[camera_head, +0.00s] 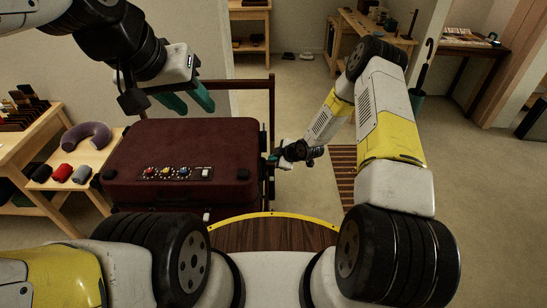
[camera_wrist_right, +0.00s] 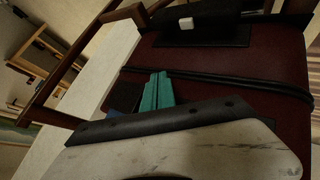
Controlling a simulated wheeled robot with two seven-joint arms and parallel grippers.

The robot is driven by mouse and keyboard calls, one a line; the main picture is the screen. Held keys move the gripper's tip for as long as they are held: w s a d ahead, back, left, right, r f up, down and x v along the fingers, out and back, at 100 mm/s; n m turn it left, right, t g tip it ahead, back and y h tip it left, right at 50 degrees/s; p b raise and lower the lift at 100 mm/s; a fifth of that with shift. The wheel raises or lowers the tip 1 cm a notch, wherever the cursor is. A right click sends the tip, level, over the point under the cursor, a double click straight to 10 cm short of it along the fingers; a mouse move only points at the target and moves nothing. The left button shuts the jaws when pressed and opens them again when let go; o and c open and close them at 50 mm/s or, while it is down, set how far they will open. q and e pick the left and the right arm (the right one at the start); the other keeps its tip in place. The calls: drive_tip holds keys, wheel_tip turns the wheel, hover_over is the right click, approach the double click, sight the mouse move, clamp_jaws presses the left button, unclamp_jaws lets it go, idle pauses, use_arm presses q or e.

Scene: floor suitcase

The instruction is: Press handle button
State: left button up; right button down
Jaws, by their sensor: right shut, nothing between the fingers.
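The dark red suitcase (camera_head: 185,140) lies flat, with a dark frame rising behind it. On its right side, the right wrist view shows a black plate (camera_wrist_right: 205,38) with a small white button (camera_wrist_right: 186,23). My right gripper (camera_head: 272,158) is beside that side in the head view. Its teal fingers (camera_wrist_right: 157,90) are shut together and empty in the right wrist view, below the button and apart from it in the picture. Whether they touch the suitcase side, I cannot tell. My left gripper (camera_head: 199,108) is open and empty above the suitcase's back edge.
A panel (camera_head: 177,174) with several coloured knobs and a white switch is on the suitcase's near side. A wooden bench (camera_head: 95,180) at left holds a neck pillow (camera_head: 87,137) and rolled items. A striped mat (camera_head: 343,175) lies right; the floor beyond is open.

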sight(273, 180)
drive_tip(key=shift+f, duration=4.4)
drive_tip(key=shift+f, duration=0.1)
drive_tip(key=shift+f, duration=0.3)
drive_tip(key=shift+f, duration=0.45)
drive_tip(key=shift+r, duration=0.85)
drive_tip(key=shift+r, duration=2.55)
